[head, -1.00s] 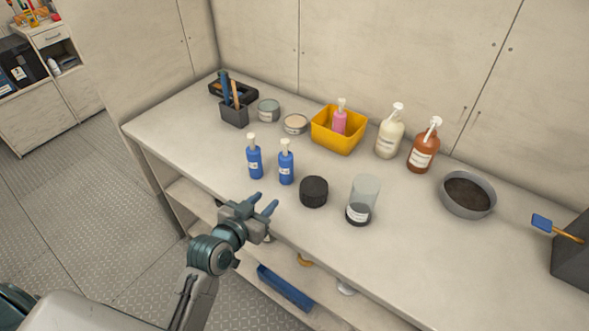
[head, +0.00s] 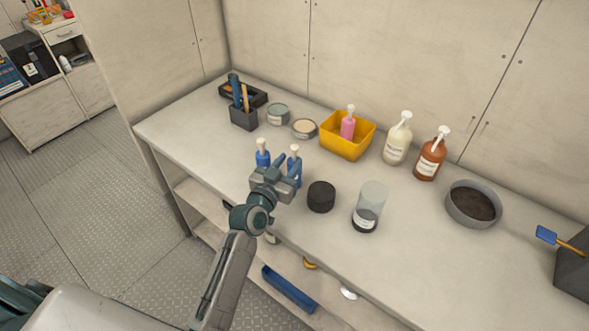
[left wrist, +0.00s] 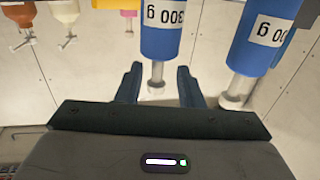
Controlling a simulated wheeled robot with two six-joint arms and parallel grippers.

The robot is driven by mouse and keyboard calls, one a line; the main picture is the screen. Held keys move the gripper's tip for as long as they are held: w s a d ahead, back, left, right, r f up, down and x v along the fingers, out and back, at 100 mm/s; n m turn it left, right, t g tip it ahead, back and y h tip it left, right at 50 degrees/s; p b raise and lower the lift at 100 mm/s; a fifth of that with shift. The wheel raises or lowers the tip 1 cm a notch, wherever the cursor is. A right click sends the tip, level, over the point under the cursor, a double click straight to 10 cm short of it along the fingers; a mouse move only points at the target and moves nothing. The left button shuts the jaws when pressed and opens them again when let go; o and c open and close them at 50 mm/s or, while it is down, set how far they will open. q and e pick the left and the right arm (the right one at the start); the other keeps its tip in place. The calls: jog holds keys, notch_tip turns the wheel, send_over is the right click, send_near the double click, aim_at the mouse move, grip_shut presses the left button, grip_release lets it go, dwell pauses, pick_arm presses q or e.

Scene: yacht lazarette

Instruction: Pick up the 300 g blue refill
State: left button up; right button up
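Two blue pump bottles with pale tops stand upright side by side on the bench. The left one (head: 262,158) is partly behind my left gripper (head: 289,171). The right one (head: 297,166) is at the gripper's fingertips and partly hidden by them. In the left wrist view, upside down, one blue bottle (left wrist: 174,38) labelled 300 g has its pale top between the two spread fingers (left wrist: 157,85), with gaps on both sides. The other blue bottle (left wrist: 258,48), with a similar 300 g label, is outside the fingers at the right. My left gripper is open and empty.
A black round tub (head: 321,197) and a clear jar (head: 369,207) stand right of the gripper. Behind are a yellow bin (head: 345,145) with a pink bottle, two tins, a cream bottle (head: 397,140) and an orange-brown bottle (head: 431,156). A grey bowl (head: 474,204) stands farther right.

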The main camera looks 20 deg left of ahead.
aim_at(293, 158)
pick_arm(q)
jog(key=w, duration=0.3)
jog(key=shift+w+d+f+p, duration=0.15)
jog(key=shift+w+d+p, duration=0.2)
jog(key=shift+d+p, duration=0.05)
jog(key=shift+s, duration=0.1)
grip_shut()
